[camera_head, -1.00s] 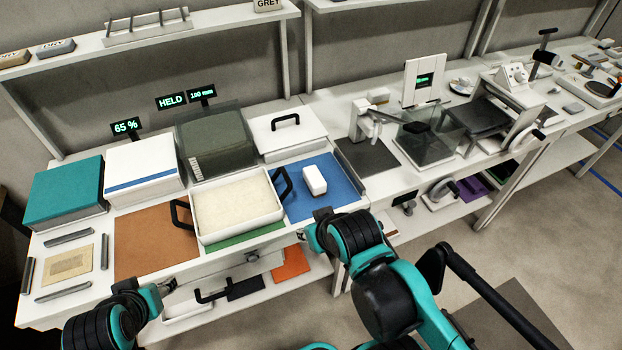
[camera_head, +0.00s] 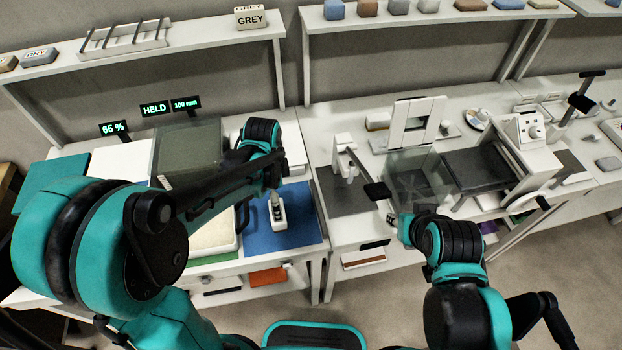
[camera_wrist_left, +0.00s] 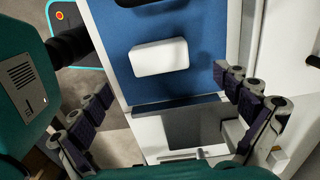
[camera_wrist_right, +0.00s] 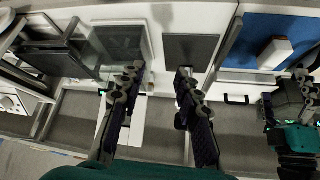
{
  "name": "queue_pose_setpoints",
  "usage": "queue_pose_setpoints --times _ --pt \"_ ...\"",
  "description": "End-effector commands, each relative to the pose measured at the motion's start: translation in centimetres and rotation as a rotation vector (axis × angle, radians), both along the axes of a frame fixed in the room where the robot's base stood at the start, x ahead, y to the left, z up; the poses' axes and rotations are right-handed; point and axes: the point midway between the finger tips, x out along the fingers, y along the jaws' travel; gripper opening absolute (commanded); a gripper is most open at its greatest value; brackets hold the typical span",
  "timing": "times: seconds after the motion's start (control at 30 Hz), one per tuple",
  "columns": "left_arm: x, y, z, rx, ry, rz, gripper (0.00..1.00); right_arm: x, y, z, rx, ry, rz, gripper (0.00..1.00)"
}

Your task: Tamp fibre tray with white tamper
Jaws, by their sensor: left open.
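The white tamper (camera_head: 278,217) is a small white block on the blue mat (camera_head: 297,238). It also shows in the left wrist view (camera_wrist_left: 160,57) and at the right of the right wrist view (camera_wrist_right: 275,52). My left gripper (camera_head: 272,188) is open above the tamper; the left wrist view shows its fingers (camera_wrist_left: 165,87) wide apart with nothing between them. The fibre tray (camera_head: 212,232), white-rimmed with pale fill, is left of the mat and partly hidden by my left arm. My right gripper (camera_wrist_right: 158,76) is open and empty, over the bench front right of the mat.
A dark grey plate (camera_head: 345,193) lies right of the blue mat. Beyond it stand a clear-walled box (camera_head: 418,180) and a white press-like machine (camera_head: 520,145). A lower shelf with an orange sheet (camera_head: 267,277) is below the bench front.

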Motion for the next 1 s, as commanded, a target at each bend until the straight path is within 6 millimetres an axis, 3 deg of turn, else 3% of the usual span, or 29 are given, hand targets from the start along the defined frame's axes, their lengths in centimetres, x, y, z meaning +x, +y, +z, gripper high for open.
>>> queue_pose_setpoints --times 0.53,0.97,1.0 --pt "0.1 0.0 -7.1 0.001 0.007 -0.016 1.00 0.0 0.0 -2.0 0.000 0.000 0.000 0.33" --pt "0.1 0.0 -8.0 0.001 0.007 -0.016 1.00 0.0 0.0 -2.1 0.000 0.000 0.000 0.33" --pt "0.1 0.0 -8.0 0.001 0.007 -0.016 0.89 0.0 0.0 -2.1 0.000 0.000 0.000 0.33"
